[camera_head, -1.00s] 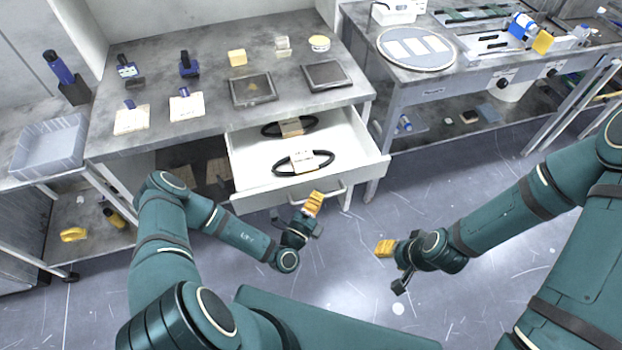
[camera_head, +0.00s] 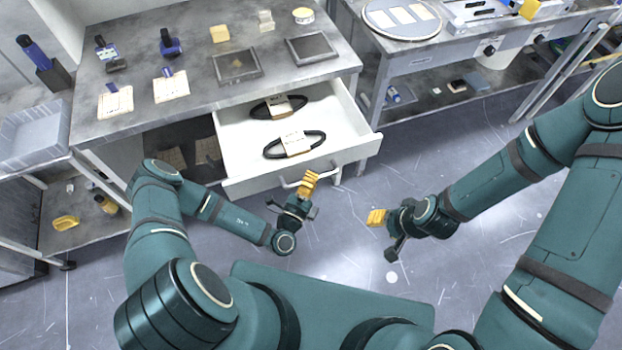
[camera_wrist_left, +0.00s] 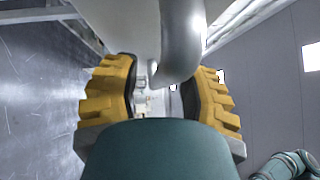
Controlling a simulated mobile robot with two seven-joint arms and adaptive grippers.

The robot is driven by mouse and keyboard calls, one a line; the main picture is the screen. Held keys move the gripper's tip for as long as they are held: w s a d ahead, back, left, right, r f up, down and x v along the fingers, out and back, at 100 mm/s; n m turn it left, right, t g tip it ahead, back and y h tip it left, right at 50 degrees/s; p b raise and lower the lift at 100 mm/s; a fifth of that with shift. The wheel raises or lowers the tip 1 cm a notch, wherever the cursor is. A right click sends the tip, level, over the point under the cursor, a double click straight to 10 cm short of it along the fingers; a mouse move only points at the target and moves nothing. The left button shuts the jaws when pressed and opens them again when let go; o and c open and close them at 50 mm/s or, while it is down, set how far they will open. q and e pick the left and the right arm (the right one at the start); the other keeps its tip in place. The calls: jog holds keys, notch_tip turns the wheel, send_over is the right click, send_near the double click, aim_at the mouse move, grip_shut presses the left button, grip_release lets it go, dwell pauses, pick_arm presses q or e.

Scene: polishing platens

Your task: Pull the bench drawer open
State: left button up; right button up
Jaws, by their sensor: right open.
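The bench drawer (camera_head: 345,153) is white and stands pulled out from under the grey workbench, so its inside shows. Its curved metal handle (camera_head: 291,184) is on the front face. My left gripper (camera_head: 309,182) is at the handle, its yellow fingers on either side of the bar. In the left wrist view the handle (camera_wrist_left: 183,40) runs between the two ribbed yellow fingers (camera_wrist_left: 160,95); the exact contact is partly hidden. My right gripper (camera_head: 380,232) is open and empty over the floor, right of the drawer and clear of it.
Two black belts with paper bands, a rear one (camera_head: 278,106) and a front one (camera_head: 294,144), lie in the drawer. The workbench (camera_head: 130,65) carries dark plates, blue-handled tools and small blocks. A second bench (camera_head: 440,50) stands at right. The floor (camera_head: 345,215) before the drawer is clear.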

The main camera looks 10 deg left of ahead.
pick_arm(q)
jog(key=v, duration=1.2)
dwell(0.3)
